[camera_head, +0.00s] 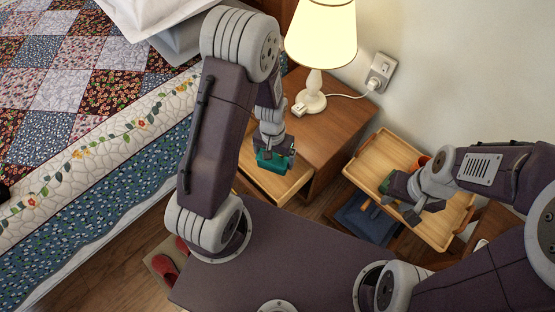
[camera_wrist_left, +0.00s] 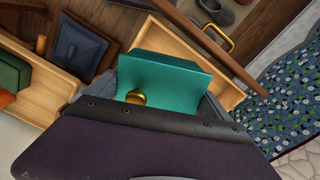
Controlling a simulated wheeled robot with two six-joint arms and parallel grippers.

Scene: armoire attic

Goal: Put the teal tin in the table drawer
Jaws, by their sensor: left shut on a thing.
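The teal tin (camera_head: 273,162) is in my left gripper (camera_head: 272,152), which is shut on it. In the left wrist view the tin (camera_wrist_left: 175,78) fills the middle, with a round gold knob (camera_wrist_left: 135,97) on it. The table drawer (camera_head: 290,187) is pulled open under the tin. Its pale wooden inside is partly hidden by the tin, and its brass handle (camera_wrist_left: 218,38) shows in the left wrist view. The tin is over the drawer; whether it touches the bottom I cannot tell. My right gripper (camera_head: 422,210) is open, over a wooden tray.
The bedside table (camera_head: 335,115) carries a lit lamp (camera_head: 315,90). The wooden tray (camera_head: 380,155) at the right holds a dark green box (camera_wrist_left: 12,72). A dark blue box (camera_head: 368,218) sits below it. The quilted bed (camera_head: 90,120) is at the left, with red slippers (camera_head: 167,268) on the floor.

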